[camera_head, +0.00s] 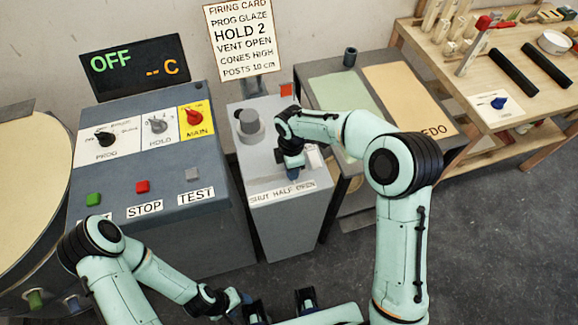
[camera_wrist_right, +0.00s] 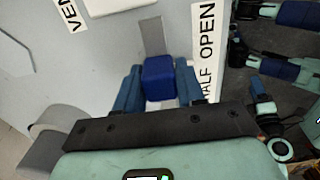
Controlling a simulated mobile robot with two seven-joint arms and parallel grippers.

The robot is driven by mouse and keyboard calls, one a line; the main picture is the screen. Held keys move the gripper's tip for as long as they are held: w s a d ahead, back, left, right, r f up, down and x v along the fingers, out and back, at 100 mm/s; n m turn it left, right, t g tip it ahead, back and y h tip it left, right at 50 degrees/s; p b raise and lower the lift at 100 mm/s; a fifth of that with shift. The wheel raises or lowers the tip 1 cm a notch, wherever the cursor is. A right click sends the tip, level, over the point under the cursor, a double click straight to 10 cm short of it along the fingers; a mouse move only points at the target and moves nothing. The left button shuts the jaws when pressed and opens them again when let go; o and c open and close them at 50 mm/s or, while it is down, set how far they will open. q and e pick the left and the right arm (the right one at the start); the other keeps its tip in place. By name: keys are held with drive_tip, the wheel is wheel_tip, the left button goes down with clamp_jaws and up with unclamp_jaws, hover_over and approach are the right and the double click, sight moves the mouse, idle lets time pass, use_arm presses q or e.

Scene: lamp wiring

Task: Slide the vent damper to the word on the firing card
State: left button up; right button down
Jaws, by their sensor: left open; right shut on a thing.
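The firing card (camera_head: 239,40) at the back reads VENT OPEN. The vent damper's blue knob (camera_wrist_right: 160,78) is between the two fingers of my right gripper (camera_wrist_right: 158,88), which is shut on it. A grey slot strip (camera_wrist_right: 152,36) runs from the knob toward the OPEN end. The label SHUT HALF OPEN (camera_head: 282,192) lies along the front of the grey vent box (camera_head: 285,225). In the right wrist view the knob is beside HALF. In the head view my right gripper (camera_head: 292,172) hides the knob. My left gripper (camera_head: 280,306) is open and empty at the bottom edge.
A grey post (camera_head: 250,124) stands on the vent box, left of my right gripper. The control panel (camera_head: 150,170) with switches and buttons is to the left. A side table (camera_head: 345,95) and a wooden bench (camera_head: 475,75) with tools are to the right. Floor is free at right.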

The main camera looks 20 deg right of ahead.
use_arm(q)
drive_tip(key=shift+w+r, duration=0.2)
drive_tip(key=shift+r, duration=0.2)
use_arm(e)
drive_tip(key=d, duration=0.4)
drive_tip(key=shift+w+d, duration=0.1)
drive_tip(key=shift+d, duration=0.05)
drive_tip(key=shift+r, duration=0.1)
drive_tip(key=c, duration=0.8)
unclamp_jaws()
drive_tip(key=shift+d, duration=0.1)
drive_tip(key=shift+o, duration=0.2)
drive_tip(key=shift+r+p, duration=0.2)
drive_tip(key=shift+p, duration=0.1)
use_arm(q)
drive_tip(key=shift+w+r+p, duration=0.45)
drive_tip(key=shift+r+p, duration=0.15)
drive_tip(key=shift+r, duration=0.15)
use_arm(e)
wheel_tip(320, 180, up, 13)
drive_tip(key=shift+f, duration=0.1)
